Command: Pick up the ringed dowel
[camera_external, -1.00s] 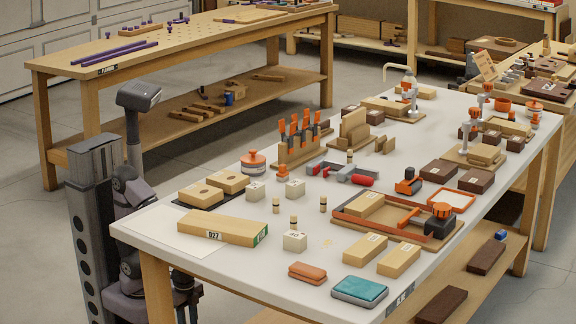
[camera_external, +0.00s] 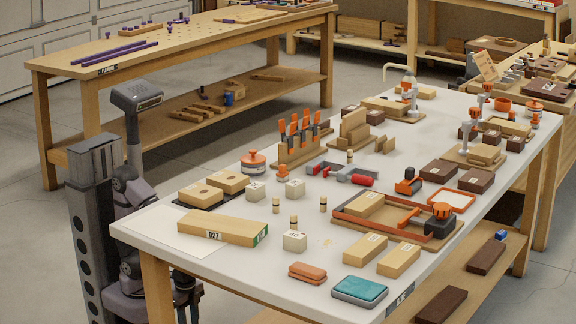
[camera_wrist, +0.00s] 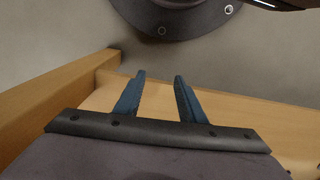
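Several short pale wooden dowels stand upright on the white tabletop (camera_external: 232,285) in the external view. One dowel (camera_external: 276,205) is left of centre, and another dowel (camera_external: 323,204) stands to its right. A third dowel (camera_external: 294,221) is just behind a white block, and a fourth dowel (camera_external: 350,156) stands farther back. Some show dark bands, but they are too small to tell clearly which is the ringed dowel. My gripper (camera_wrist: 160,77) is open and empty in the wrist view, with two blue fingers apart and no dowel near them. My arm is folded beside the table's left end.
A long wooden block (camera_external: 210,229), white blocks (camera_external: 295,241) and a teal-topped box (camera_external: 360,289) surround the dowels. The wrist view shows wooden bench parts (camera_wrist: 245,108) close beyond the fingers.

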